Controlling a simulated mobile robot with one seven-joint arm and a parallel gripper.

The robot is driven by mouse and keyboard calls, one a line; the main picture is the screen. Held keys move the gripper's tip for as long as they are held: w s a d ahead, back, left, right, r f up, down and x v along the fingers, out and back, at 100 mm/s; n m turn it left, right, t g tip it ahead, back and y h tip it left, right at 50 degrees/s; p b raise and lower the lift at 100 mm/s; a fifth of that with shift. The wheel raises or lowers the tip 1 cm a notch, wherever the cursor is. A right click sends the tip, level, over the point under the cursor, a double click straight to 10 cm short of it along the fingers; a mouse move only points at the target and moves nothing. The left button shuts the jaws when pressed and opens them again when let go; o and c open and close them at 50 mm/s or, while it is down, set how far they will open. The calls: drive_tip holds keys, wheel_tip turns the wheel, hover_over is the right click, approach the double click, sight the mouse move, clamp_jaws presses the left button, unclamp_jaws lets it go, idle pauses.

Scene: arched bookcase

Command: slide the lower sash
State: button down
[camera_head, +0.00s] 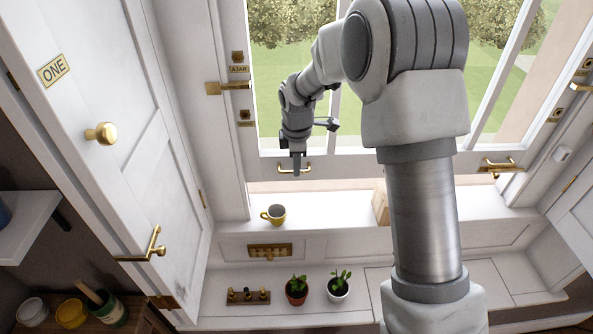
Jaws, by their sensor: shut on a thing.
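The lower sash (345,169) is a white window frame with glass panes, and its bottom rail carries a brass pull handle (308,168) at the left. My gripper (296,170) is at this handle, shut on it, and its fingers hide part of the bar. A second brass handle (497,163) sits at the right of the rail, with nothing on it. A pale pink strip shows between the bottom rail and the white sill (340,205), so the sash stands a little above the sill.
Two potted plants (297,289) and a peg rack (247,296) stand on the lower ledge. A brass latch (229,86) and AJAR plate (238,69) are on the left jamb.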

wheel_tip(320, 180, up, 8)
drive_tip(key=p, duration=0.3)
drive_tip(key=shift+f, duration=0.2)
drive_tip(key=c, duration=0.9)
unclamp_jaws()
drive_tip(key=shift+r, duration=0.1)
drive_tip(key=s+r, duration=0.1)
drive_tip(key=r, duration=0.4)
drive_tip(key=s+r, duration=0.1)
drive_tip(key=r, duration=0.5)
drive_tip(key=s+r, duration=0.1)
drive_tip(key=r, duration=0.5)
drive_tip(key=shift+s, duration=0.1)
